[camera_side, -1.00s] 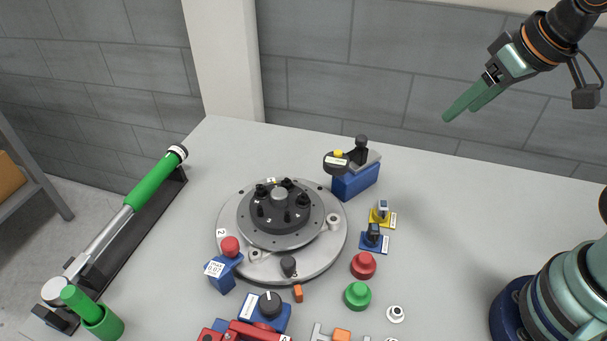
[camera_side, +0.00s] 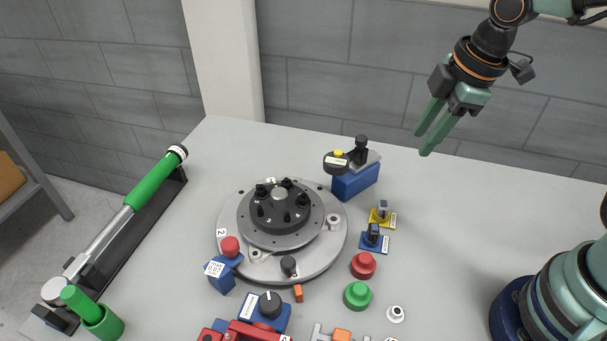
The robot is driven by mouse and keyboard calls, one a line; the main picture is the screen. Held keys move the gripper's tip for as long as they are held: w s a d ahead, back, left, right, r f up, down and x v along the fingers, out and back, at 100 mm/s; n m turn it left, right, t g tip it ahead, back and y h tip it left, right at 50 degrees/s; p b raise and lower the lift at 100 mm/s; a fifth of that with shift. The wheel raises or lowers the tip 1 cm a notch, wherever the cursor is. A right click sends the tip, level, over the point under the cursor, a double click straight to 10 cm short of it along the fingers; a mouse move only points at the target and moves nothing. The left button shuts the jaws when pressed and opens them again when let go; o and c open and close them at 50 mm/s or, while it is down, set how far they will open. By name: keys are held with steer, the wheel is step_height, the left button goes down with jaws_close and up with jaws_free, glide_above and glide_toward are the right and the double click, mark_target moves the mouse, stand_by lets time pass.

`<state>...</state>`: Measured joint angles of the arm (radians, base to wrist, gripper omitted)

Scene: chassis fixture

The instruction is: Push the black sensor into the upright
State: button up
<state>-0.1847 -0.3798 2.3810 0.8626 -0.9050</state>
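A small black part (camera_side: 374,232) stands on a blue base with a white label, right of the round fixture; it may be the black sensor, but its label is too small to read. A similar dark grey part (camera_side: 382,208) stands on a yellow base just behind it. The round grey fixture plate (camera_side: 230,250) carries a dark hub with several black posts and a small black knob (camera_side: 288,265) at its front edge. I cannot tell which piece is the upright. My gripper (camera_side: 423,143) is high above the table's right rear, pointing down-left, fingers apart and empty, touching nothing.
A blue block (camera_side: 355,183) with black fittings stands behind the fixture. Red (camera_side: 363,265) and green (camera_side: 357,295) knobs sit at its front right. A green-handled tool (camera_side: 150,180) lies in a black rack at left. The table's right rear is clear.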

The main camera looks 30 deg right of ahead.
mark_target(375, 227)
steer(key=a+f+n+g, duration=0.1)
steer(key=a+f+n, duration=0.1)
steer(key=n, duration=0.3)
steer(key=a+f+n+g, duration=0.1)
steer(key=a+f+n, duration=0.2)
steer(key=n, duration=0.3)
steer(key=a+f+n+g, duration=0.1)
steer(key=a+f+n, duration=0.1)
steer(key=f+n, duration=0.2)
steer(key=shift+s+a+n+h, duration=0.3)
steer(key=shift+s+a+n, duration=0.1)
steer(key=shift+n, duration=0.3)
steer(key=shift+f, duration=3.95)
jaws_close()
steer(key=shift+r, duration=0.2)
steer(key=shift+r, duration=2.35)
